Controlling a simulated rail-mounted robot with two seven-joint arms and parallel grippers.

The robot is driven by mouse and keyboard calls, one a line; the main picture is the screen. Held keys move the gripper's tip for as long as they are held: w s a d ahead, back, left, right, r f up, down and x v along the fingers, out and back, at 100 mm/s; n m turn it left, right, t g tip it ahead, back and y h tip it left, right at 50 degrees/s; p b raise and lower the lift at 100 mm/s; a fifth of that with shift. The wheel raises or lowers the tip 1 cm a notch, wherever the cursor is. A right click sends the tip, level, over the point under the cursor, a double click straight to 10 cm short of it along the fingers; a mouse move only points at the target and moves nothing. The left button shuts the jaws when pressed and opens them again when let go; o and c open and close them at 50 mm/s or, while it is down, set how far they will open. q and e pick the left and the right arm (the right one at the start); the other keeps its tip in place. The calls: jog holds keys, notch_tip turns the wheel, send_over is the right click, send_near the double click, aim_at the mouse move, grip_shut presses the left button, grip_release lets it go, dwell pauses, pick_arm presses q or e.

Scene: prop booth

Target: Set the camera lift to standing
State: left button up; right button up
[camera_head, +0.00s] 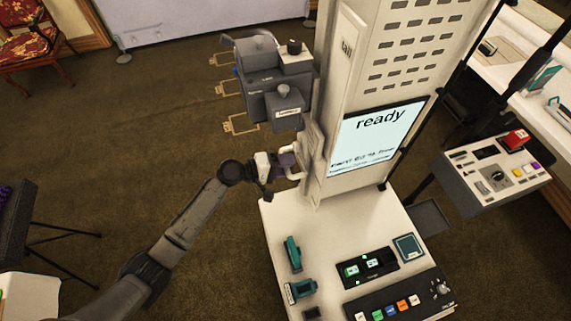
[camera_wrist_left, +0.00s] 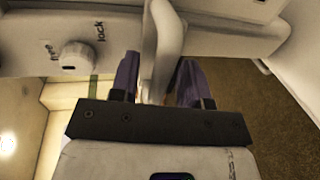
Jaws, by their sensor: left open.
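The camera lift (camera_head: 322,150) is a tall cream column with slots. A label high on it seems to read "tall", and its screen (camera_head: 375,138) says "ready". A pale handle (camera_head: 296,176) sticks out of the column's left side. My left gripper (camera_head: 287,161) is at this handle. In the left wrist view, the open purple fingers of the left gripper (camera_wrist_left: 158,80) stand on either side of the handle (camera_wrist_left: 166,50), with gaps visible. A round white knob (camera_wrist_left: 75,56) sits left of the handle, between the words "free" and "lock". My right gripper is out of view.
Grey boxes (camera_head: 284,108) hang on the column's left, above my gripper. The cream base (camera_head: 330,235) carries green items and a button panel (camera_head: 400,306). A control box (camera_head: 492,175) with a red switch stands right. Carpet on the left is largely clear.

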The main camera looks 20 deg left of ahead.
pick_arm(q)
grip_shut()
dwell(0.4)
jog(key=p, duration=1)
send_near(303, 136)
jog(key=x, duration=0.5)
jog(key=shift+w, duration=0.2)
jog(key=shift+f, duration=0.15)
grip_release()
